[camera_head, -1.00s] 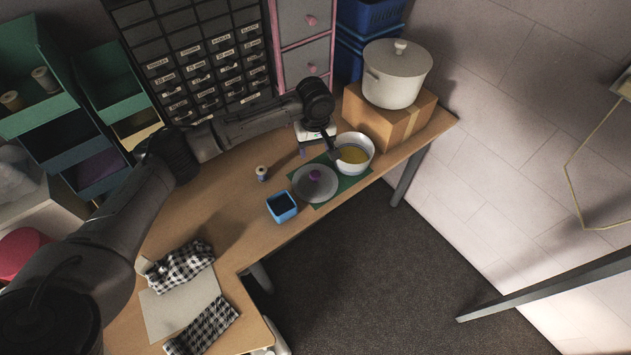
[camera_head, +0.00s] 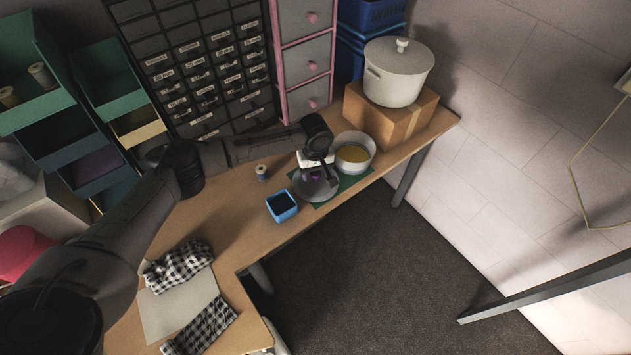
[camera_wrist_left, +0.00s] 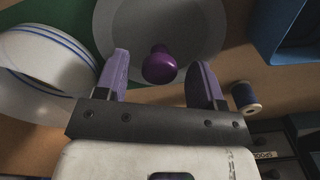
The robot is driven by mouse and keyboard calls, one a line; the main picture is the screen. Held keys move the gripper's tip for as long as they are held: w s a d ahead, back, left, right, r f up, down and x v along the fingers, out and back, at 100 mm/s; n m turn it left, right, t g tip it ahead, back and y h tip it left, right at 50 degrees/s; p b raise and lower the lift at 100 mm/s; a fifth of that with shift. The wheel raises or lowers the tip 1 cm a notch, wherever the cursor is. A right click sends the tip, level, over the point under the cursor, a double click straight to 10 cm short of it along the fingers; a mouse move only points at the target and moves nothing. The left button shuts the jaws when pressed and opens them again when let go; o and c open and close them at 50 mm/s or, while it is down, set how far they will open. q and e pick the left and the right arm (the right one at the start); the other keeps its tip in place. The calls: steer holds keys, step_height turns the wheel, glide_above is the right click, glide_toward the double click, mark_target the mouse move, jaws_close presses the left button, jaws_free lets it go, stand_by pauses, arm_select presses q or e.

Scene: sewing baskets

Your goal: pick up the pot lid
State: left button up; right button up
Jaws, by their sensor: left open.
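The pot lid (camera_head: 319,194) is a grey disc with a purple knob, lying on a green mat (camera_head: 346,184) on the wooden table. My left gripper (camera_head: 315,173) is over the lid from behind, partly hiding it in the head view. In the left wrist view the fingers of the gripper (camera_wrist_left: 159,62) are open, and the purple knob (camera_wrist_left: 159,66) shows between their tips with gaps on both sides. The lid's grey plate (camera_wrist_left: 196,22) spreads beyond the knob. My right gripper is not in view.
A white pot (camera_head: 369,164) with yellow contents stands right of the lid. A blue open box (camera_head: 283,208) and a thread spool (camera_head: 262,173) are to its left. A cardboard box (camera_head: 402,119) carrying a big cream pot (camera_head: 398,77) stands behind right. Drawer cabinets line the back.

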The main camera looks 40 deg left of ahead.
arm_select(q)
steer(key=shift+f, duration=0.45)
steer(key=shift+c, duration=0.4)
steer(key=c, duration=0.9)
